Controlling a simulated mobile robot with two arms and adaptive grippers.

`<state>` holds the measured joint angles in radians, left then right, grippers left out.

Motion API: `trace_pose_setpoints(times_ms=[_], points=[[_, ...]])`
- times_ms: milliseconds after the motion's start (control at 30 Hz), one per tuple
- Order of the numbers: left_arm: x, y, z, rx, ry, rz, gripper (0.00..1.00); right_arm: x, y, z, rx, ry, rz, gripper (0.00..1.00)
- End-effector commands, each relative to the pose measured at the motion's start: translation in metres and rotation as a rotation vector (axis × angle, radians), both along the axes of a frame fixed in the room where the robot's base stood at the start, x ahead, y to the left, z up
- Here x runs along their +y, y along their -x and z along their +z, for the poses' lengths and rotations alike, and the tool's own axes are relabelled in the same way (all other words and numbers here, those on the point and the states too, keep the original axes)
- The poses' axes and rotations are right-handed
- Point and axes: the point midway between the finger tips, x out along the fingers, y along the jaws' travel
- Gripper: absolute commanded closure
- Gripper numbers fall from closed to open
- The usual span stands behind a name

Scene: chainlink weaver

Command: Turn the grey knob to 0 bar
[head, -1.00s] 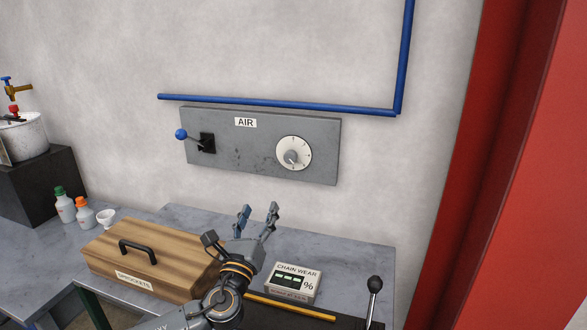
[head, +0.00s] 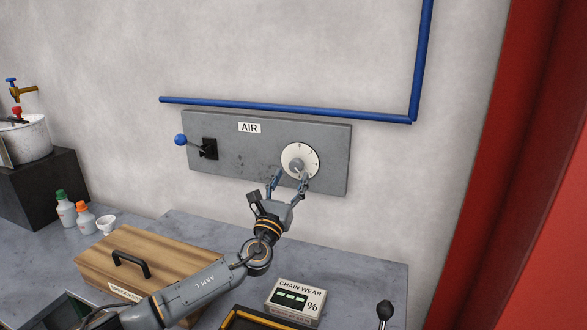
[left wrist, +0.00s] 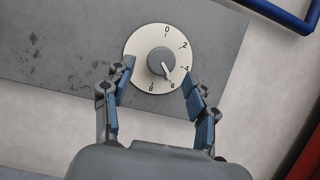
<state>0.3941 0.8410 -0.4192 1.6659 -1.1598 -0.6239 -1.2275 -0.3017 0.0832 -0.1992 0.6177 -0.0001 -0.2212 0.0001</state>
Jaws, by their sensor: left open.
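The grey knob (head: 297,167) sits on a round white dial (head: 300,152) at the right of the grey AIR panel (head: 230,170). In the left wrist view the knob (left wrist: 158,60) is near the middle of the dial (left wrist: 150,35), with 0 at the top. Its pointer aims down and slightly right, near the 6. My left gripper (head: 289,178) is open just below and in front of the knob. In the left wrist view its blue-padded fingers (left wrist: 159,78) stand on either side of the knob, with space between them and it. My right gripper is not in view.
A blue-balled lever (head: 181,140) is on the panel's left. A blue pipe (head: 290,107) runs above the panel. Below are a wooden box (head: 165,258) and a chain wear gauge (head: 296,302) on the grey bench.

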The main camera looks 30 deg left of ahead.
Motion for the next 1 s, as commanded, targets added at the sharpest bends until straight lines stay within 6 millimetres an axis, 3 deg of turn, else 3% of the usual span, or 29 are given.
trace_pose_setpoints(times_ms=[133, 533, 567, 800, 1000], points=[[0.004, -0.017, 0.008, -0.001, 0.002, 0.0, 0.42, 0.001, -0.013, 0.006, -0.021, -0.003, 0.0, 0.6], [0.005, -0.025, 0.01, 0.001, 0.002, -0.002, 0.42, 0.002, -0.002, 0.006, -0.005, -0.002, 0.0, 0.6], [0.005, -0.025, 0.01, 0.001, 0.002, -0.002, 0.44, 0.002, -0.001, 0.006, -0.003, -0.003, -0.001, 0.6], [0.006, -0.024, 0.01, 0.001, 0.001, -0.001, 0.93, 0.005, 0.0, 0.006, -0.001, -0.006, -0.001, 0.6], [0.006, -0.024, 0.009, -0.001, 0.008, -0.001, 0.97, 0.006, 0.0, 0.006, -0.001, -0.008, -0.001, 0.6]])
